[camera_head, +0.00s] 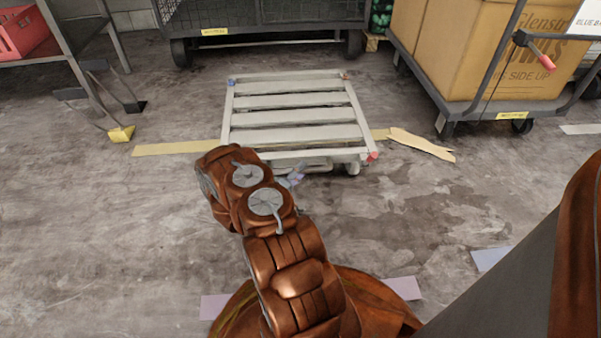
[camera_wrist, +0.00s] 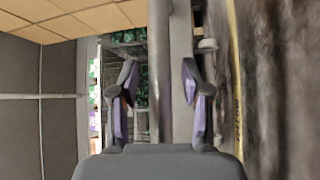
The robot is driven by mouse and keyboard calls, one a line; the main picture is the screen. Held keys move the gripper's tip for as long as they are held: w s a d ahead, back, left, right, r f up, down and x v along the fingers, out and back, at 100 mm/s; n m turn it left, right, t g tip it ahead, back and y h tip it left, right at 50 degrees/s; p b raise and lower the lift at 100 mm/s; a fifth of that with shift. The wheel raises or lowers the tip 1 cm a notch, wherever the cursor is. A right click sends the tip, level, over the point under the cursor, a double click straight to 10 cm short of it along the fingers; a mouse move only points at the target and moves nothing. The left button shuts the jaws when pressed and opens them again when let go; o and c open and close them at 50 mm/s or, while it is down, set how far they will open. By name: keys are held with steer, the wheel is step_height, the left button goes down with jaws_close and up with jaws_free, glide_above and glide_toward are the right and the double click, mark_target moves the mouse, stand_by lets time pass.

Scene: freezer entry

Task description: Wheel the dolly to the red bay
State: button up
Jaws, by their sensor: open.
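The dolly (camera_head: 297,117) is a low grey slatted platform on casters, standing on the concrete floor with a red mark at its near right corner and a blue one at its far left. My gripper (camera_head: 292,180) is mostly hidden behind my arm at the dolly's near edge. In the wrist view my gripper (camera_wrist: 159,75) is open, with its fingers on either side of the dolly's grey edge rail (camera_wrist: 172,30). I cannot tell whether they touch it. No red bay is recognisable in either view.
Yellow tape (camera_head: 178,148) runs across the floor at the dolly. A torn cardboard piece (camera_head: 421,144) lies to its right. A box-laden cart (camera_head: 468,107) stands at right, a wire cage cart (camera_head: 264,36) behind, and a yellow-footed stand (camera_head: 121,134) at left.

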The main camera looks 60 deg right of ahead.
jaws_close()
stand_by(0.4)
